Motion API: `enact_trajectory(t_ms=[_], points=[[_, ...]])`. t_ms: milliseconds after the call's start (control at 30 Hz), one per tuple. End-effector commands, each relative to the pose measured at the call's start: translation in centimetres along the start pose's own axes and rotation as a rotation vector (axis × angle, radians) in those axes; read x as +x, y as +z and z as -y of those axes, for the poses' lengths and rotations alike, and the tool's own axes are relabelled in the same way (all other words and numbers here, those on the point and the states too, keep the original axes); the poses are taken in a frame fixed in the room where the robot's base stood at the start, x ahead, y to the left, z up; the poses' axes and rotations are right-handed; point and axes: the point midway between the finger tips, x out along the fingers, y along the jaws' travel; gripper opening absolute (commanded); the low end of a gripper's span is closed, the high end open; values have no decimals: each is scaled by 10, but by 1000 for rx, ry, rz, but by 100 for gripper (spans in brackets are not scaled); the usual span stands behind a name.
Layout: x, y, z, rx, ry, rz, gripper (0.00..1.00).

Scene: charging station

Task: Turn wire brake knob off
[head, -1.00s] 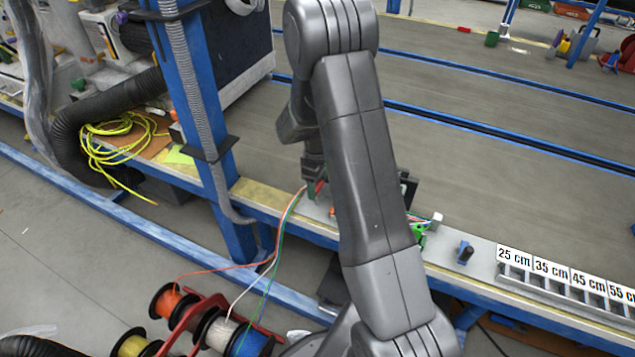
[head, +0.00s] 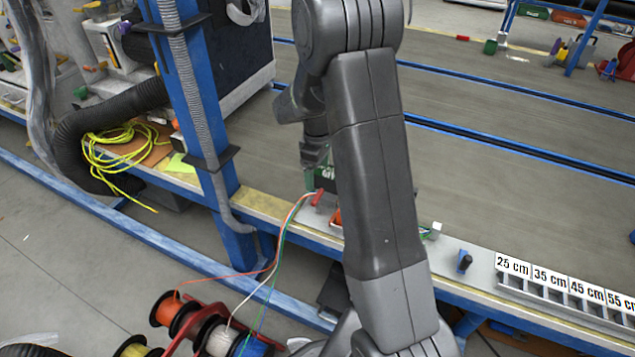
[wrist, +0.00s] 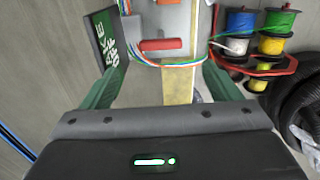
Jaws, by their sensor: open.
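The red brake knob (wrist: 160,44) lies crosswise on the grey fixture (wrist: 185,20) in the wrist view, next to the wires. Its red end also shows in the head view (head: 317,197), left of my arm. In the head view my gripper (head: 312,178) is just above the knob.
Orange, white and green wires (head: 280,235) run from the spools (head: 215,335) on the floor to the bench edge. A blue post (head: 195,130) stands left of my gripper. Length bins (head: 565,290) and a black peg (head: 464,262) are to the right.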

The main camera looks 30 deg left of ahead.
Motion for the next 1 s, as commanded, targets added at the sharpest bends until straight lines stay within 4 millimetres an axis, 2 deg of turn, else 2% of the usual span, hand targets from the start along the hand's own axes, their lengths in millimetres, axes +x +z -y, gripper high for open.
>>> enact_trajectory(t_ms=[33,200,400,767,867,1000], points=[[-14,-1,-1,0,3,-3,84],[-40,0,0,0,1,-1,84],[-52,0,0,-1,0,0,84],[-51,0,0,0,-1,1,84],[-44,0,0,0,-2,2,84],[-23,0,0,0,-3,3,84]])
